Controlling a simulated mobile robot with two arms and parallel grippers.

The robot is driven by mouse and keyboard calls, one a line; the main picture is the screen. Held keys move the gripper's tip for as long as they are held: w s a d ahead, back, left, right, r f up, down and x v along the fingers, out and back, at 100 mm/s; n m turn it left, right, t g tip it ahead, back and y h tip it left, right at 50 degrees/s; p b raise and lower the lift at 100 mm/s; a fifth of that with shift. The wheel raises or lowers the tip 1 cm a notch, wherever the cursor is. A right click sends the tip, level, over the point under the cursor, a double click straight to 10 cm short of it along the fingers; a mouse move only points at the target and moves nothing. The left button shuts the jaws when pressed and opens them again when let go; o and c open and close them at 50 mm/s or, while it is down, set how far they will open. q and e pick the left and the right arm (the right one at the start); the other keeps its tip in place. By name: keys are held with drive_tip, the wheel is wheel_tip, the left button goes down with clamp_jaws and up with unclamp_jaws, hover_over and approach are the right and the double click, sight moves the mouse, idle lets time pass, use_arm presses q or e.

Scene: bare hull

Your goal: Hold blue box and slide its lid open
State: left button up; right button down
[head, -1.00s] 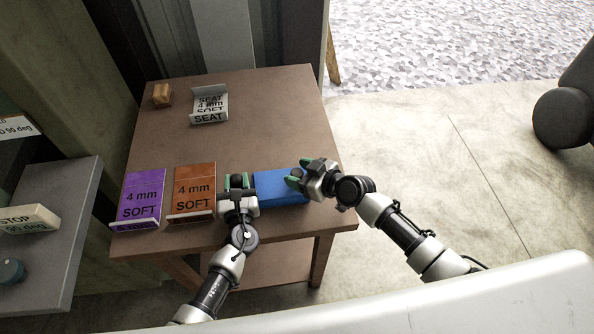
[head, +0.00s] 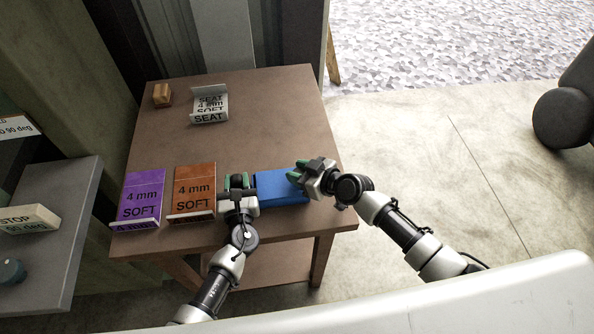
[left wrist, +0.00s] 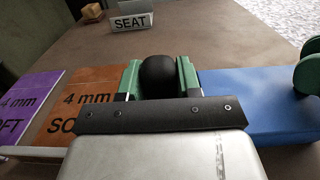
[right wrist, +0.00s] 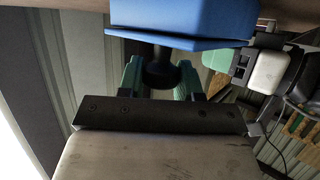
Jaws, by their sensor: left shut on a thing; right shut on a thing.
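The blue box (head: 282,187) lies at the table's front right. My left gripper (head: 238,183) is at its left end, shut on a round black knob (left wrist: 157,76) that shows between the green fingers in the left wrist view. My right gripper (head: 297,172) is at the box's right end, shut on a dark knob (right wrist: 160,72) just beside a thin blue plate (right wrist: 175,40) along the box in the right wrist view. I cannot tell whether this plate is the lid. The right gripper's fingers partly hide the box's right end, and no gap in the box shows.
Left of the box lie an orange-brown card (head: 194,188) and a purple card (head: 141,194), close to my left gripper. A SEAT holder (head: 209,106) and a small wooden block (head: 162,95) stand at the back. The table's middle (head: 250,125) is clear.

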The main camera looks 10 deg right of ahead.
drive_tip(key=d, duration=1.1)
drive_tip(key=c, duration=0.8)
unclamp_jaws()
drive_tip(key=v, duration=1.2)
